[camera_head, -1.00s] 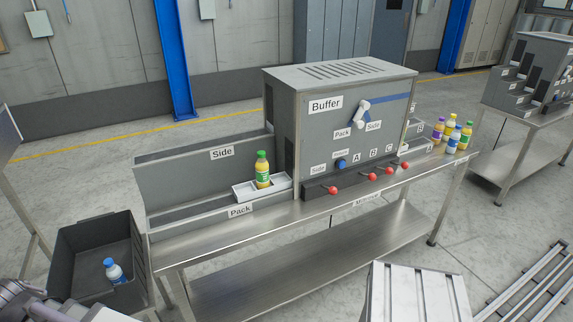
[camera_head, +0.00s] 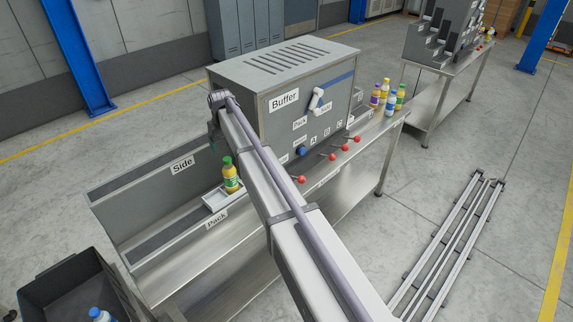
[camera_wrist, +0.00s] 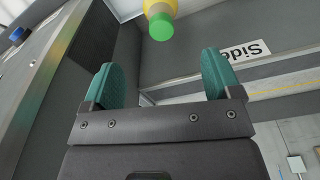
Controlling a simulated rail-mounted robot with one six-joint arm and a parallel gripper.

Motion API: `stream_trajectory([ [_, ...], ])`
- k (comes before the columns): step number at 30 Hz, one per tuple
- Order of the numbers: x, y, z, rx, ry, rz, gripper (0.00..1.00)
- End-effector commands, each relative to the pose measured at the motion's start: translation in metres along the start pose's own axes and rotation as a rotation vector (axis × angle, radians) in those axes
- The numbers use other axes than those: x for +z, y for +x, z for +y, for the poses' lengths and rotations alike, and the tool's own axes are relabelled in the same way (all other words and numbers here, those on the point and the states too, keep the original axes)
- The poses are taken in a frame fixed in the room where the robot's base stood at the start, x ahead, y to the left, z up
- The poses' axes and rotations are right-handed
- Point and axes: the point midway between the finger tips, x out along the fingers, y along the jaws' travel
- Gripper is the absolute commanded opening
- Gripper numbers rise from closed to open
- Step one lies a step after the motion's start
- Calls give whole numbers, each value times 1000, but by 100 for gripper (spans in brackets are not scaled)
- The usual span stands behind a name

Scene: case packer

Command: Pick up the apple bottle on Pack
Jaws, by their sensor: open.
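The apple bottle (camera_head: 230,177) has a yellow-orange body, a green label and a green cap. It stands upright in a white tray (camera_head: 212,201) on the Pack lane, whose label (camera_head: 217,219) is on the front edge. In the wrist view the bottle (camera_wrist: 161,19) shows at the top middle, cap toward me, beyond the fingertips. My gripper (camera_wrist: 160,84) is open and empty, its two teal fingers apart, with the bottle ahead of the gap and not between them. In the head view my arm hides most of the gripper.
The grey Buffer box (camera_head: 240,105) stands just right of the bottle. The Side wall (camera_head: 140,195) rises behind the Pack lane. Red-knobbed levers (camera_head: 333,157) line the table's front. Several bottles (camera_head: 390,104) stand at the right end. A dark crate (camera_head: 70,290) holds a blue-capped bottle (camera_head: 98,314).

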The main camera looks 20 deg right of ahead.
Motion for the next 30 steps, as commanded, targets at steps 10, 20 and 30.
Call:
stream_trajectory([
  [10,0,37,0,0,-19,8,84],
  [20,0,62,0,1,-18,8,84],
  [30,1,112,2,1,-18,7,84],
])
